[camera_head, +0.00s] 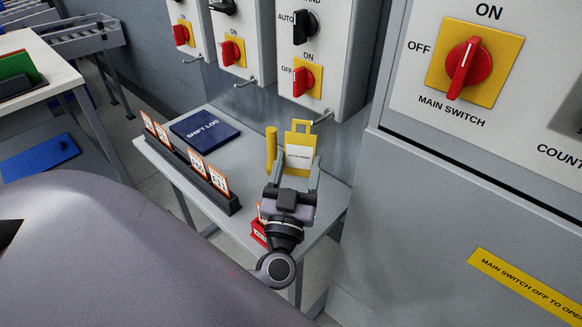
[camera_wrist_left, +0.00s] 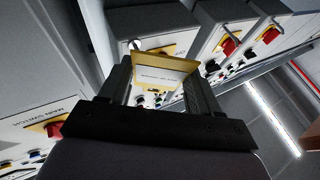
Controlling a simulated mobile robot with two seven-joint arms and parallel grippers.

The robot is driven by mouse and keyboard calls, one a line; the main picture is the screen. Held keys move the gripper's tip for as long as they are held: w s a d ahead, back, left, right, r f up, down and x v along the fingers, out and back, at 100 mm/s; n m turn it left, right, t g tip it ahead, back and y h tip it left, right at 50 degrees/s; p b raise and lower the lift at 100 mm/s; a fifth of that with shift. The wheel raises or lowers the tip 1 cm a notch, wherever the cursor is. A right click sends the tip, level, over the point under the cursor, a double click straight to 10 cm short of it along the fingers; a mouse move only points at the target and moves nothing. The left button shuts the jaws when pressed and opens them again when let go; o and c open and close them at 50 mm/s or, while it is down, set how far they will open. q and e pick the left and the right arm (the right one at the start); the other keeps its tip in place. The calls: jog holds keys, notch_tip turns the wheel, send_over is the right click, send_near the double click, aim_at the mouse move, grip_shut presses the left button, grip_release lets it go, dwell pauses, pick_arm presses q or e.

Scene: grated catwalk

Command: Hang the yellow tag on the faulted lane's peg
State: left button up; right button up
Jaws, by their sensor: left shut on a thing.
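My left gripper (camera_head: 291,178) is shut on the yellow tag (camera_head: 301,139). The tag stands upright between the fingers, with a white label and an open loop handle on top. In the left wrist view the tag (camera_wrist_left: 160,72) sits between both fingers. Three grey lane boxes hang on the wall, each with a red switch and a peg below: left peg (camera_head: 193,60), middle peg (camera_head: 245,83) and right peg (camera_head: 320,117). The tag is just below the right peg in the head view and appears apart from it. I cannot tell which lane is faulted. My right gripper is not in view.
The small table (camera_head: 237,150) below holds a blue shift log (camera_head: 205,128), a black rack (camera_head: 205,183) of orange-edged cards, a yellow cylinder (camera_head: 271,150) and a red object (camera_head: 259,231) partly hidden by my gripper. A main switch cabinet (camera_head: 420,190) stands close on the right.

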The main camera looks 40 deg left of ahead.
aim_at(312, 156)
pick_arm(q)
jog(key=shift+y, duration=0.3)
jog(key=shift+w+d+f+p, duration=0.1)
jog(key=shift+w+p, duration=0.15)
jog(key=shift+w, duration=0.95)
jog(key=shift+w+d+p, duration=0.1)
jog(key=shift+w+p, duration=0.1)
jog(key=shift+w, duration=0.95)
jog(key=shift+w+f+b, duration=0.2)
jog(key=shift+f+b, duration=0.05)
jog(key=shift+b, duration=0.1)
jog(key=w+b, duration=0.1)
jog(key=b, duration=0.2)
jog(key=shift+f, duration=0.3)
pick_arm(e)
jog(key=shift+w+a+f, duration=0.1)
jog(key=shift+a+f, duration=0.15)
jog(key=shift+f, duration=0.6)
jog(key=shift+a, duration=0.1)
pick_arm(q)
jog(key=o, duration=0.9)
jog(key=shift+o, duration=0.2)
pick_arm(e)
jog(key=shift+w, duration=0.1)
